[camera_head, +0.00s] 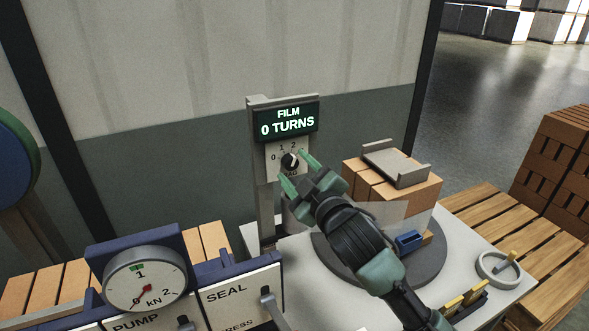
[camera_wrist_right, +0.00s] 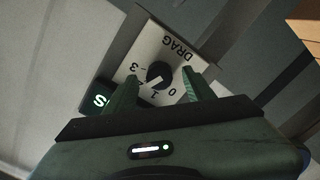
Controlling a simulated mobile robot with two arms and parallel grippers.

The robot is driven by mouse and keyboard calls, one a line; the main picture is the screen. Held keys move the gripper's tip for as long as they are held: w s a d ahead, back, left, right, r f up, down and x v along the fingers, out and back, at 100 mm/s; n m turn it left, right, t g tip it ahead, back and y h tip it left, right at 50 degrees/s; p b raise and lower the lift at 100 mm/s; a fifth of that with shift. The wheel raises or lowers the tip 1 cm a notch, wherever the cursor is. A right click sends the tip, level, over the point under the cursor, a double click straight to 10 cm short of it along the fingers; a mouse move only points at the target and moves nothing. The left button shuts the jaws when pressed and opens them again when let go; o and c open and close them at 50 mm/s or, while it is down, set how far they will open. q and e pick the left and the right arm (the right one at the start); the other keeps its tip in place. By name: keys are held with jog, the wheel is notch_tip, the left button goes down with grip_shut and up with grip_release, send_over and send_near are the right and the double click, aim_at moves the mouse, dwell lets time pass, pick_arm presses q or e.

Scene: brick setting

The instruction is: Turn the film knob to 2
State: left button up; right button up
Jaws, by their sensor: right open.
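The film knob (camera_head: 289,161) is a small black round knob with a white mark, on a light dial plate with numbers around it. In the head view the mark seems to lean up and right, toward the 2. The display (camera_head: 287,121) above it reads "FILM 0 TURNS". My right gripper (camera_head: 295,171) is open, its green fingertips close to the dial. In the right wrist view the knob (camera_wrist_right: 160,74) shows between the two fingers (camera_wrist_right: 160,92), with "DRAG" printed on the plate; whether they touch it I cannot tell. My left gripper is not in view.
Right of the display post stands a round dark turntable (camera_head: 428,272) with tan bricks (camera_head: 367,184) under a grey bracket (camera_head: 396,163). A gauge (camera_head: 145,281) and a SEAL lever panel (camera_head: 240,296) stand front left. A wooden pallet (camera_head: 520,255) lies at right.

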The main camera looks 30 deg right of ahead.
jog(key=s+b, duration=0.1)
jog(key=s, duration=0.6)
jog(key=shift+a, duration=0.2)
jog(key=shift+s+f, duration=0.1)
jog(key=shift+f, duration=0.05)
